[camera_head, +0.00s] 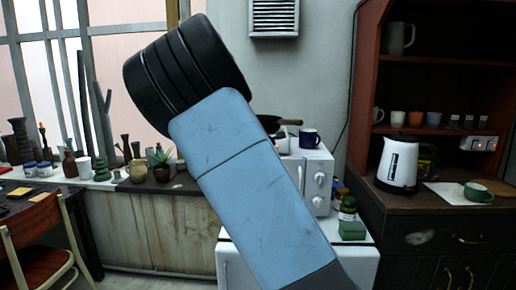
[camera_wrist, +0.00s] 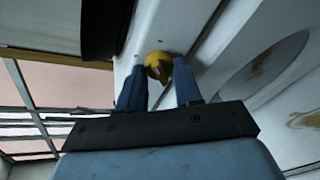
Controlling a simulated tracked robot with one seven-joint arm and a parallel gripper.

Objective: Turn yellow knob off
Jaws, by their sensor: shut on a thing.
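The yellow knob (camera_wrist: 158,66) shows in the wrist view on a white panel, between the tips of my gripper. My gripper (camera_wrist: 160,77) has its two blue fingers on either side of the knob and is shut on it. The lower part of the knob shows between the fingers; how it is turned is hard to tell. In the head view my blue arm covers the middle, and neither my gripper nor the yellow knob shows there.
A white appliance (camera_head: 319,181) with pale knobs stands behind my arm, a dark blue mug (camera_head: 309,138) on top. A wooden chair (camera_head: 42,243) is at left.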

